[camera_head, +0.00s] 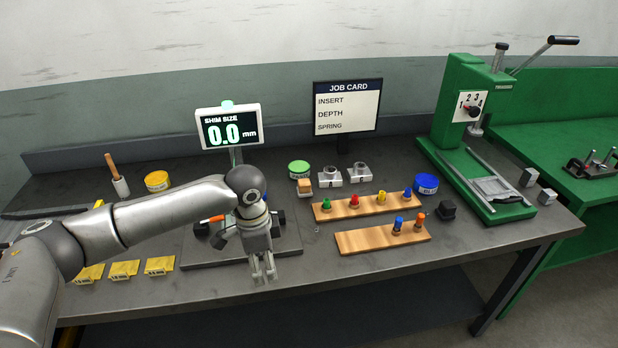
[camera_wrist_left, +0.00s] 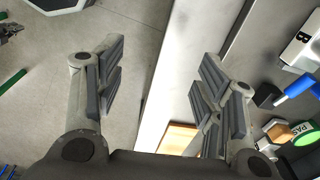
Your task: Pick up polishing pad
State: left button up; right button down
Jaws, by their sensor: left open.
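No object is labelled as the polishing pad. A small tan block with a pale lower part (camera_head: 304,187), beside the green-lidded tin (camera_head: 299,169), could be it, but I cannot tell for sure. My left gripper (camera_head: 263,275) points down near the table's front edge, left of the wooden boards and apart from that block. It is open and empty; its spread fingers also show in the left wrist view (camera_wrist_left: 160,88). A tan piece (camera_wrist_left: 178,138) shows beyond the fingers there; I cannot tell what it is. My right gripper is out of view.
Wooden boards (camera_head: 350,242) with coloured pegs lie right of my gripper. Metal blocks (camera_head: 359,173), a black cube (camera_head: 447,210) and a blue tin (camera_head: 426,184) stand nearby. A green press (camera_head: 455,110) stands at right.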

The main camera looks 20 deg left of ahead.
aim_at(304, 187)
jog(key=i, duration=1.35)
